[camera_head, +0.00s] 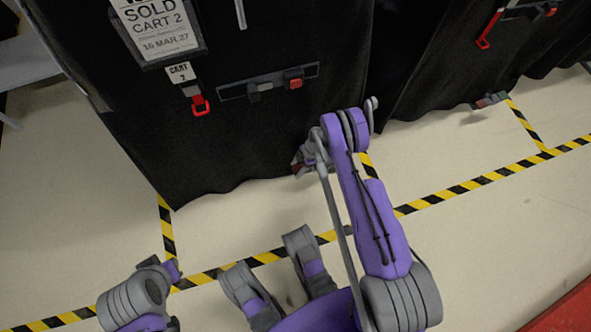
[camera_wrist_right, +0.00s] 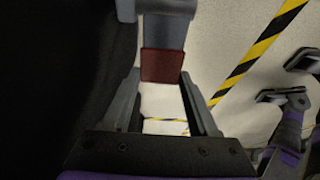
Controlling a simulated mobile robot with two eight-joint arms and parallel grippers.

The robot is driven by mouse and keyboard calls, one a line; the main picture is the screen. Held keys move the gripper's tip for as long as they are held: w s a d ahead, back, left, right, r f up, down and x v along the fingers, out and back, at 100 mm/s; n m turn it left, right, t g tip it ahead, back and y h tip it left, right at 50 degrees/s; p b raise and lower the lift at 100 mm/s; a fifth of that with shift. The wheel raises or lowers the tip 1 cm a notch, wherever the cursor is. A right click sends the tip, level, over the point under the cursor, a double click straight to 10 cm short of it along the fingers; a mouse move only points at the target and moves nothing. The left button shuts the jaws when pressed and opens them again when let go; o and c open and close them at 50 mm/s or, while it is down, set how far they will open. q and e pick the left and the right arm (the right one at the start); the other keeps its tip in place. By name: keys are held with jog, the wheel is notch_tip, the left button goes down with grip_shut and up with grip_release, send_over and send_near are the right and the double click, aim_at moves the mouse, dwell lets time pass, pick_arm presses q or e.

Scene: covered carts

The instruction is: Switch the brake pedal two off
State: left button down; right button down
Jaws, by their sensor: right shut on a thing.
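The brake pedal two (camera_wrist_right: 162,65) is a grey bar with a dark red end in the right wrist view. It lies between the two fingers of my right gripper (camera_wrist_right: 163,82). In the head view my right gripper (camera_head: 305,158) is low at the front of cart 2's black cover (camera_head: 240,140). It hides most of the pedal there, and only a dark red bit shows beside it. My right gripper is shut on the pedal. The pedal's exact tilt is hard to read. My left gripper does not show clearly in either view.
Above the pedal, cart 2's cover carries a sold sign (camera_head: 155,30), a red hook tag (camera_head: 200,105) and a grey panel with a red block (camera_head: 294,78). Another pedal (camera_head: 490,100) sticks out under the cover at right. Yellow-black tape (camera_head: 440,200) marks the open floor.

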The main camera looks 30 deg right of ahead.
jog(key=shift+d+r+y, duration=0.15)
jog(key=shift+r+y, duration=0.1)
jog(key=shift+y, duration=0.15)
jog(key=shift+c, duration=0.8)
grip_release()
jog(key=p+v, duration=0.2)
jog(key=v, duration=0.9)
jog(key=shift+p, duration=0.35)
jog(key=shift+f, duration=0.1)
